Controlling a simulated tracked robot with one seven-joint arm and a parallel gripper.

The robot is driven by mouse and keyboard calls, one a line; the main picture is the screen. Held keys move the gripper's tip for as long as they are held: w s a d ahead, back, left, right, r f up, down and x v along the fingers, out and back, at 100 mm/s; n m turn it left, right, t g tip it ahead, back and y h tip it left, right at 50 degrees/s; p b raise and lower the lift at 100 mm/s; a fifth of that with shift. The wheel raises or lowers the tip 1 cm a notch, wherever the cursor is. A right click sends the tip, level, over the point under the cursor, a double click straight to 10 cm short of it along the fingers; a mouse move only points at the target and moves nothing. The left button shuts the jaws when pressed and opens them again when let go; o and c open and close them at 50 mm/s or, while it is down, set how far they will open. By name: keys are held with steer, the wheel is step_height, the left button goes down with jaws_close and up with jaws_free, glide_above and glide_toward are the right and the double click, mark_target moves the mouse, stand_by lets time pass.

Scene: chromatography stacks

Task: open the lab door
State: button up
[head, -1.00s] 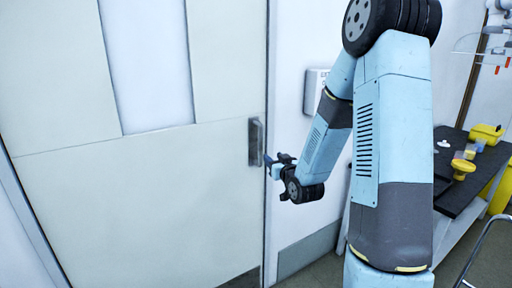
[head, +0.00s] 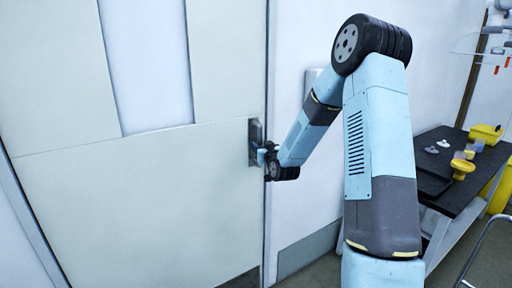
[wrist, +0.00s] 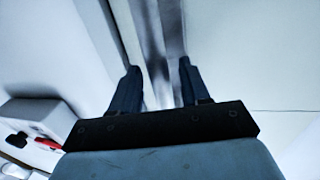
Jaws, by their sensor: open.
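The lab door (head: 120,205) is pale, with a tall glazed panel (head: 146,65), and looks closed in its frame. Its metal handle plate (head: 254,133) is at the right edge of the door. My gripper (head: 258,149) is at this plate in the head view, partly hidden by my wrist. In the wrist view my gripper (wrist: 158,85) is open. A blurred vertical metal piece, seemingly the door handle (wrist: 160,50), stands between and beyond the two fingers. I cannot tell whether the fingers touch it.
A dark-topped bench (head: 465,178) with yellow items (head: 462,167) stands at the right. A white wall box (head: 310,82) is partly behind my arm; a wall unit with a red part (wrist: 45,142) shows in the wrist view. The floor before the door is mostly out of view.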

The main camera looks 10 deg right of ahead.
steer(key=shift+w, duration=0.4)
jaws_close()
stand_by(0.4)
